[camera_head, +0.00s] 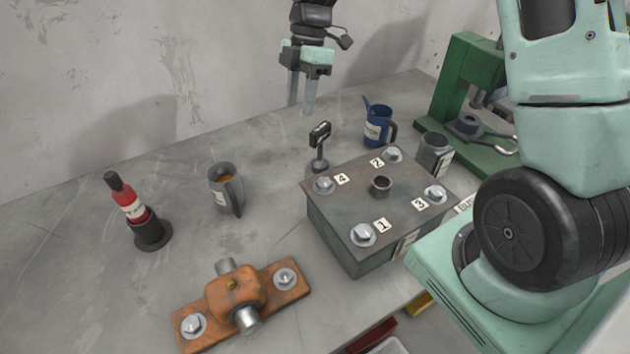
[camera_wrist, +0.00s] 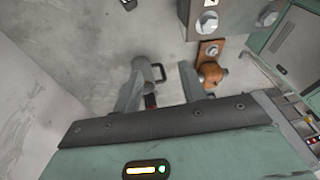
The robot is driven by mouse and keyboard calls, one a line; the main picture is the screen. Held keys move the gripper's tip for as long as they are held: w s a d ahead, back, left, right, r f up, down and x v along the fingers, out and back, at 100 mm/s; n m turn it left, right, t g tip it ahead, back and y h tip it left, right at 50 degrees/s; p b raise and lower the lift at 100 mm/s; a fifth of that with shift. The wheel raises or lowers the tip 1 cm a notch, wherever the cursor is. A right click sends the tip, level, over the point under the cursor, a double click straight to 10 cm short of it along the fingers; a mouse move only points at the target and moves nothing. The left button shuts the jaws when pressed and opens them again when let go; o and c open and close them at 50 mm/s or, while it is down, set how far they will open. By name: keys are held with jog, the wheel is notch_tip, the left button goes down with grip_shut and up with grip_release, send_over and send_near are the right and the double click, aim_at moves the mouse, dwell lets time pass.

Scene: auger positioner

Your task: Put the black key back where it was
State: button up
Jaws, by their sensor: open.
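The black key (camera_head: 320,131) stands upright on a small dark round base (camera_head: 319,165), just left of the dark metal block (camera_head: 335,228). The block carries bolts tagged 1 to 4 and a short round socket (camera_head: 381,185) in its top; I see nothing standing in that socket. My gripper (camera_head: 300,107) hangs pointing down, above and behind the key in the head view, apart from it. Its two fingers are spread with nothing between them. In the wrist view the open gripper (camera_wrist: 162,63) shows over the table, and a small dark piece (camera_wrist: 128,4) at the top edge may be the key.
A grey mug (camera_head: 222,188), a red bottle (camera_head: 130,205) in a dark holder and an orange bracket (camera_head: 235,290) stand left and front. A blue mug (camera_head: 377,128), a grey cup (camera_head: 433,152) and a green press (camera_head: 450,95) stand right. The left table is mostly clear.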

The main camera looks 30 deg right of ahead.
jog(key=s+a+r+m+h, duration=0.1)
jog(key=s+a+r+m, duration=0.3)
jog(key=s+a, duration=0.8)
jog(key=s+a+m+t+h, duration=0.1)
jog(key=s+m, duration=0.6)
jog(key=s, duration=0.9)
jog(key=shift+s+a+f+m+t, duration=0.3)
jog(key=shift+s+a+f+t, duration=0.1)
jog(key=shift+f, duration=0.05)
notch_tip(320, 180, down, 4)
jog(key=b, duration=0.4)
jog(key=shift+f, duration=0.1)
